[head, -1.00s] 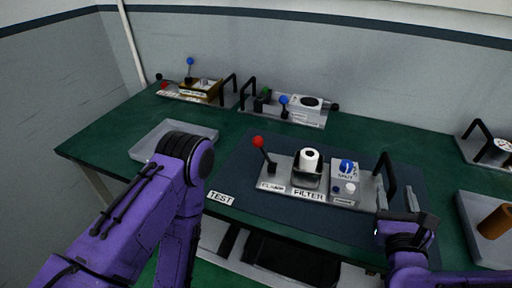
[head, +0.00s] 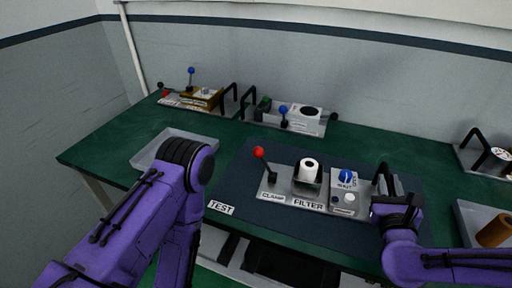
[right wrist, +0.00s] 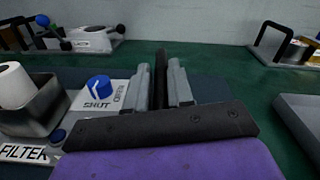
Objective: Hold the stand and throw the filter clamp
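The stand (head: 276,192) is a grey plate on the dark mat, carrying the filter clamp lever (head: 264,163) with a red ball knob. The lever tilts to the left, above the CLAMP label. A white filter roll (head: 308,169) sits in a metal holder in the middle. A blue SHUT knob (head: 346,176) is to its right; it also shows in the right wrist view (right wrist: 97,88). My right gripper (right wrist: 161,86) has its fingers close together on both sides of the stand's black handle (right wrist: 160,72) and appears shut on it. My left gripper is not visible; only my left arm shows.
An empty grey tray (head: 150,158) lies left, by my left arm. Two other units, one with a blue lever (head: 190,78) and one with a white box (head: 305,118), stand at the back. A tray with a brown cylinder (head: 494,231) is at right.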

